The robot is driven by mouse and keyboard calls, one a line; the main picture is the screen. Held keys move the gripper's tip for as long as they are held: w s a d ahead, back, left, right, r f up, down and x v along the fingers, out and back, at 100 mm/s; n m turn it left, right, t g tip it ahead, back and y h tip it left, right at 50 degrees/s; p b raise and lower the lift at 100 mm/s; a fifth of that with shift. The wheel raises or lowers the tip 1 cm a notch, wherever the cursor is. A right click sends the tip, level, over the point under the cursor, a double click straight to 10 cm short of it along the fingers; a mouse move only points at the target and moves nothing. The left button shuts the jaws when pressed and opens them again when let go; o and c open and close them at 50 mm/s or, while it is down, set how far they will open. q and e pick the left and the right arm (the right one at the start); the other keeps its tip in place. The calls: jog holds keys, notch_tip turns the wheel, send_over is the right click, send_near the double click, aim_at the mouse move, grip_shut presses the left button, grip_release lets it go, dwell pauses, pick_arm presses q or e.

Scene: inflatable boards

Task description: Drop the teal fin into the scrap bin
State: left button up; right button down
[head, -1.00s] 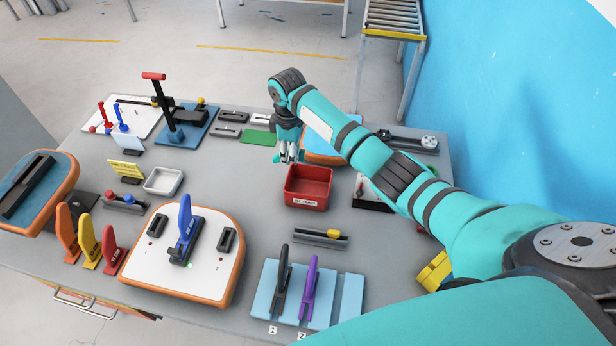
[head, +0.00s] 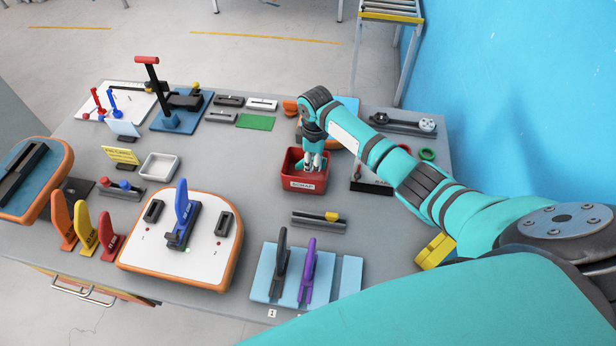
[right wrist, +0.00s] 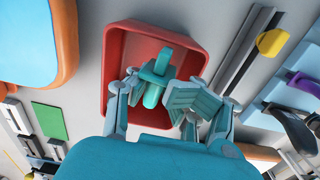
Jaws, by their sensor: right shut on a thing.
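The teal fin (right wrist: 155,78) is between the fingers of my right gripper (right wrist: 160,98) in the right wrist view. The gripper is shut on it, and its fingers hide part of it. The red scrap bin (right wrist: 118,55) lies behind the fin in that view, with its open side facing the camera. In the head view the bin (head: 303,184) stands on the table with a white SCRAP label. My right gripper (head: 313,160) points down over the bin's opening there. I cannot tell how far it reaches below the rim. My left gripper is not in view.
An orange-edged board (head: 220,262) with a blue fin (head: 183,208) lies at the front. Orange, yellow and red fins stand left of it. A light blue rack (head: 345,280) holds a black and a purple fin. A white tray (head: 159,167) sits left of the bin.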

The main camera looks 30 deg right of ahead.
jog(key=c, duration=1.4)
grip_release()
jog(key=o, duration=0.8)
jog(key=shift+f, duration=0.1)
notch_tip(320, 180, up, 12)
jog(key=shift+r, duration=0.1)
